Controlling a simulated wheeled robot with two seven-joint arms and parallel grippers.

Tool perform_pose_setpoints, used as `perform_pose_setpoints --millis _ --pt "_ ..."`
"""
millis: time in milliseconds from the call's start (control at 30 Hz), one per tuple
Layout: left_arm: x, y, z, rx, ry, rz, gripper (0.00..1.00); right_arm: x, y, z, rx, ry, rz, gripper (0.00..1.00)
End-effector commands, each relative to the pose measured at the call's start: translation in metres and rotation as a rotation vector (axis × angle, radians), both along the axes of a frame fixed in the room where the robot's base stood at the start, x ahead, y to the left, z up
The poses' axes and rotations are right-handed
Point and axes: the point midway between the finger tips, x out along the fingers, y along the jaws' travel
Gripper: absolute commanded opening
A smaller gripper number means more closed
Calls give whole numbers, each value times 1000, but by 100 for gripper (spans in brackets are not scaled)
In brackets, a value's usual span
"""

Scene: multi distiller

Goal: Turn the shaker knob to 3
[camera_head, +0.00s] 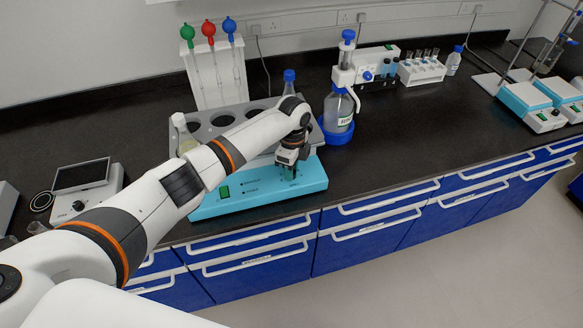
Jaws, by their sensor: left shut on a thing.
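The shaker (220,204) stands on the black bench near its front edge. It has a light blue base and a grey top rack with round holes. A green switch shows on the left of its front panel. My left gripper (290,172) points down at the right part of the front panel and is shut on the knob there. The gripper hides the knob and its scale, so the setting cannot be read. A bottle with a blue cap (289,78) and a flask with a white cap (179,124) stand at the rack. My right gripper is not in view.
A dispenser bottle (338,108) in a blue holder stands close right of the shaker. A pipette stand (214,75) is behind it, and a balance (82,182) is at left. Hotplates (534,106) stand at far right.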

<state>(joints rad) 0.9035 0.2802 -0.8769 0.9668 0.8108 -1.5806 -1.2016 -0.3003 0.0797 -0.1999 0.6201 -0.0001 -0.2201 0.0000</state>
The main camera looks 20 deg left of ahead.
Motion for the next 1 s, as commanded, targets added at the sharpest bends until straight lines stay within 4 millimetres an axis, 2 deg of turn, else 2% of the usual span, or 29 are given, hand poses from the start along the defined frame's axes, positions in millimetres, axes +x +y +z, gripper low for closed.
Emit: perform_pose_setpoints --millis 533,567,700,1000 --pt "1 -1 2 -3 -4 -28 4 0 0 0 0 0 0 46" --pt "1 -1 2 -3 -4 -27 28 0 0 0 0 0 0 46" --pt "1 -1 2 -3 -3 -27 48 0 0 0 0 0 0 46" --pt "1 0 2 -1 -2 -27 48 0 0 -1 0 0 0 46"
